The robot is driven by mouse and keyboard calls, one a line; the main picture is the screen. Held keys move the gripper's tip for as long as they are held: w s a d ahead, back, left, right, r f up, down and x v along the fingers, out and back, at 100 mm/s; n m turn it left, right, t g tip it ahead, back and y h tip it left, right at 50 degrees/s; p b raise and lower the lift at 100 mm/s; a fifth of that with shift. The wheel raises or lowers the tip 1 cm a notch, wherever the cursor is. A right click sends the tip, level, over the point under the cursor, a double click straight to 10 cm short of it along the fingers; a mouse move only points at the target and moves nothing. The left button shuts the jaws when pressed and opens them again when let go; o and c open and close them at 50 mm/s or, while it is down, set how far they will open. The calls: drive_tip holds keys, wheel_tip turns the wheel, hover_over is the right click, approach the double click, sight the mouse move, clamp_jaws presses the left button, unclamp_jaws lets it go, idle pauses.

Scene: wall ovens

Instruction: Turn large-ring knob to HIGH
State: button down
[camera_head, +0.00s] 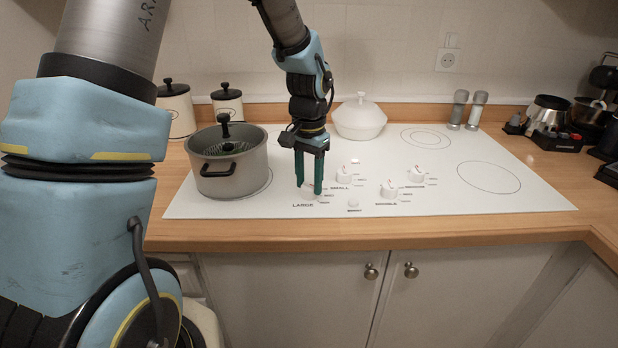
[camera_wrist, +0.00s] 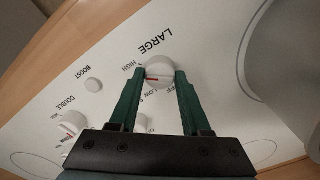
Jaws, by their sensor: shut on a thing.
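The large-ring knob is a round white knob (camera_wrist: 158,70) beside the printed word LARGE on the white cooktop (camera_head: 240,208). In the wrist view a red mark shows on its near side, and the word HIGH is printed to its left. Other small lettering by the knob is partly hidden by the fingers. My gripper (camera_head: 309,188) points down at the cooktop's front edge with its two green fingers on either side of the knob. It is shut on the knob, and in the head view the fingers hide most of it.
A grey pot (camera_head: 230,181) stands left of my gripper. The SMALL knob (camera_head: 344,175), DOUBLE knob (camera_head: 389,190) and another knob (camera_head: 416,175) sit to the right. A white lidded dish (camera_head: 360,121) is behind.

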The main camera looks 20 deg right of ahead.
sight(309, 184)
drive_tip(key=shift+m, duration=0.9)
drive_tip(key=shift+c, duration=1.8)
unclamp_jaws()
wheel_tip(309, 184, up, 11)
drive_tip(key=b, duration=0.1)
drive_tip(key=shift+b, duration=0.35)
drive_tip(key=shift+f, duration=0.1)
